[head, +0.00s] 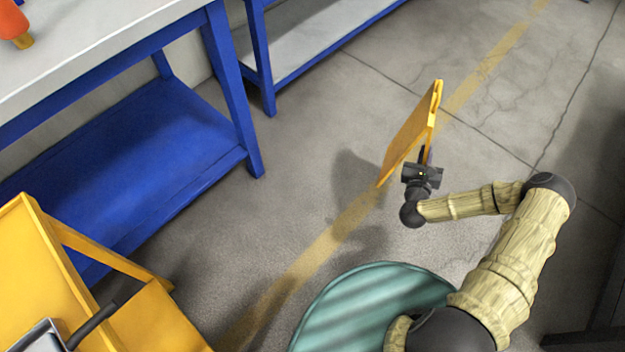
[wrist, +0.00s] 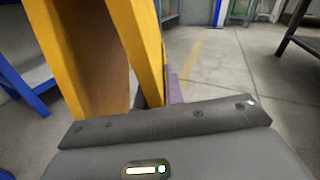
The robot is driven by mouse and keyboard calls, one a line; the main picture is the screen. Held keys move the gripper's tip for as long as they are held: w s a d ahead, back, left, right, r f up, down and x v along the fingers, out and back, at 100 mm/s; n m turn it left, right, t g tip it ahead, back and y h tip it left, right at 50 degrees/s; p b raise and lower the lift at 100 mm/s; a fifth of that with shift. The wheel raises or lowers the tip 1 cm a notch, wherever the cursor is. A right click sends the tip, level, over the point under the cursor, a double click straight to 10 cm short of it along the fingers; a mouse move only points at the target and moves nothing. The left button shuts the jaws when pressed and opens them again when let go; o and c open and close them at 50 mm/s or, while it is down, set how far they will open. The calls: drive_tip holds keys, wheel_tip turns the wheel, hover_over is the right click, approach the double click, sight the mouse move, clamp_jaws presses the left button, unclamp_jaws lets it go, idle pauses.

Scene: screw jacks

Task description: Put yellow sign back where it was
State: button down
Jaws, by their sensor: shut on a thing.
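The yellow sign (head: 408,138) is a flat folding board. In the head view it is held upright and a little tilted in front of my arm, over the floor near the yellow floor line. My gripper (head: 426,157) is shut on the near edge of the yellow sign. In the wrist view the yellow sign (wrist: 72,50) fills the upper left, with its two panels slightly apart. The fingertips of my gripper (wrist: 155,98) are mostly hidden behind the wrist housing and the sign. I cannot tell from the pictures how far the sign's lower edge is from the floor.
A blue-framed workbench (head: 150,125) stands at the left, with an orange object (head: 13,22) on top. Another blue bench (head: 315,55) stands at the back. A yellow cart (head: 60,270) is at the lower left. The concrete floor (head: 300,160) between them is clear.

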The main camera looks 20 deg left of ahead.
sight(398, 149)
drive_tip(key=w+a+f+b, duration=0.1)
drive_tip(key=a, duration=0.1)
drive_tip(key=a+f+b, duration=0.1)
drive_tip(key=a+f, duration=0.1)
drive_tip(key=a, duration=0.1)
drive_tip(key=w+a+f+b, duration=0.1)
drive_tip(key=a+f, duration=0.1)
drive_tip(key=a, duration=0.1)
drive_tip(key=shift+w, duration=0.3)
drive_tip(key=s+a+f+b, duration=0.1)
drive_tip(key=a+f+b, duration=0.1)
drive_tip(key=a, duration=0.6)
drive_tip(key=s+a+f+b, duration=0.1)
drive_tip(key=a+f+b, duration=0.2)
drive_tip(key=a, duration=0.6)
drive_tip(key=s+a+f+b, duration=0.1)
drive_tip(key=a+f+b, duration=0.1)
drive_tip(key=a, duration=0.7)
drive_tip(key=shift+s+f+b, duration=0.15)
drive_tip(key=shift+s+b, duration=0.15)
drive_tip(key=shift+b, duration=0.45)
wheel_tip(398, 149, down, 6)
drive_tip(key=b, duration=0.4)
drive_tip(key=shift+f, duration=0.15)
drive_tip(key=shift+f+b, duration=1.15)
drive_tip(key=shift+f, duration=0.85)
